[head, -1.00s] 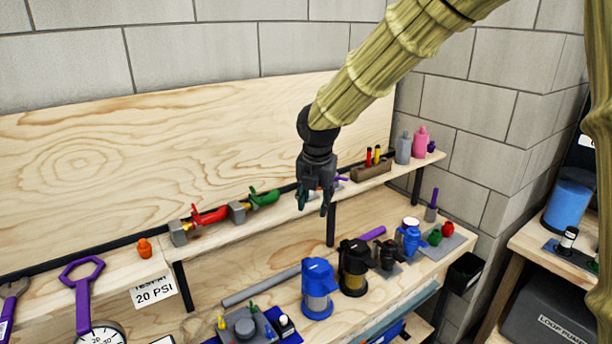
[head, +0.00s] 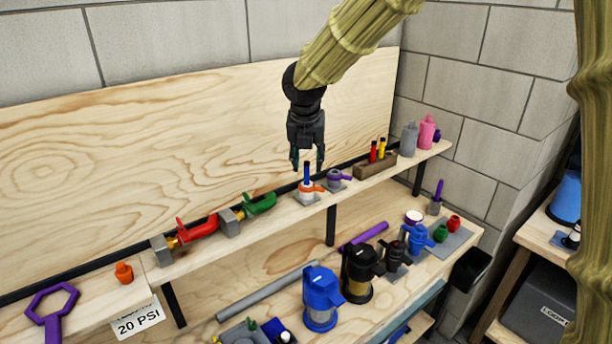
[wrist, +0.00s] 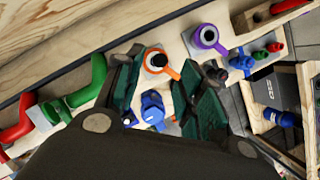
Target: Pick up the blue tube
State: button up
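The dark blue tube (head: 307,173) stands upright at a white holder with an orange ring and handle (head: 308,192) on the upper shelf. My gripper (head: 307,158) points down just above it, fingers apart, with the tube's top near or between the fingertips in the head view. I cannot tell if they touch. In the wrist view the orange ring (wrist: 174,73) shows a dark round centre beyond the open green-padded fingers. A blue shape (wrist: 152,106) shows between the fingers; I cannot tell if it is the tube or a canister lower down.
A purple-ringed holder (head: 336,179) stands close right of the tube. Green (head: 259,203) and red (head: 197,227) handled valves lie to the left. A wooden block with small bottles (head: 375,164) is farther right. Canisters, including a blue one (head: 320,300), stand on the lower bench.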

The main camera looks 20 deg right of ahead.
aim_at(307, 166)
jog(key=shift+p+x, duration=1.05)
jog(key=shift+x, duration=1.35)
jog(key=shift+w+f, duration=0.25)
jog(key=shift+f, duration=0.15)
jog(key=c, duration=0.8)
